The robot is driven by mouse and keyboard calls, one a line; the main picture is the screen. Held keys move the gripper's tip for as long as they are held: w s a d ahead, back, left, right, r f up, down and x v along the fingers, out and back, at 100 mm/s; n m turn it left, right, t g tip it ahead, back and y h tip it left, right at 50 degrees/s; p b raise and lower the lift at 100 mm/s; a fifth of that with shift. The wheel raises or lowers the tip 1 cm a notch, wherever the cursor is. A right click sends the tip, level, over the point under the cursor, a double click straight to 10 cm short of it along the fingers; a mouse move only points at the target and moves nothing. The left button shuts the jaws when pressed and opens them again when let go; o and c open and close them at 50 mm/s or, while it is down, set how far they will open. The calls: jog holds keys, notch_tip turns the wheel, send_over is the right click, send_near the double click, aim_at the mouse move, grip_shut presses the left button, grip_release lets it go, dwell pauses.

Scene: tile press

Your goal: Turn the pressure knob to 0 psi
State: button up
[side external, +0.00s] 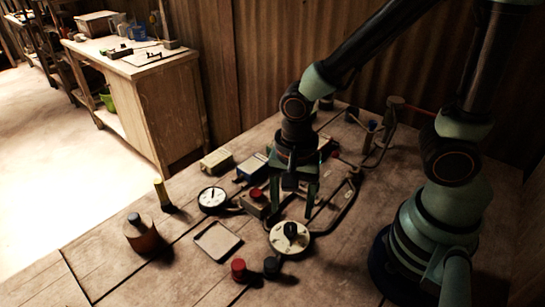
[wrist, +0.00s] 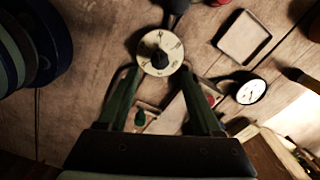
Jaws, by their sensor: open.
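The pressure knob is a black knob (side external: 290,230) on a round cream dial (side external: 275,238) with dark markings, on the wooden table. In the wrist view the knob (wrist: 160,59) is near the top middle, with its dial (wrist: 149,68) around it. The markings are too small to read surely. My gripper (side external: 292,211) points down just above and behind the knob, open and empty. In the wrist view its two green fingers (wrist: 159,72) reach up on either side of the dial's lower part. I cannot tell whether either finger touches it.
A white gauge (side external: 212,198) and a shallow tray (side external: 217,241) lie left of the dial. A red-topped piece (side external: 238,268) and a black piece (side external: 271,266) stand in front of it. A red button (side external: 256,194) and piping (side external: 342,214) are close by. The front-left tabletop is mostly clear.

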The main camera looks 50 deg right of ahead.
aim_at(291, 225)
jog(key=shift+f, duration=2.7)
grip_shut()
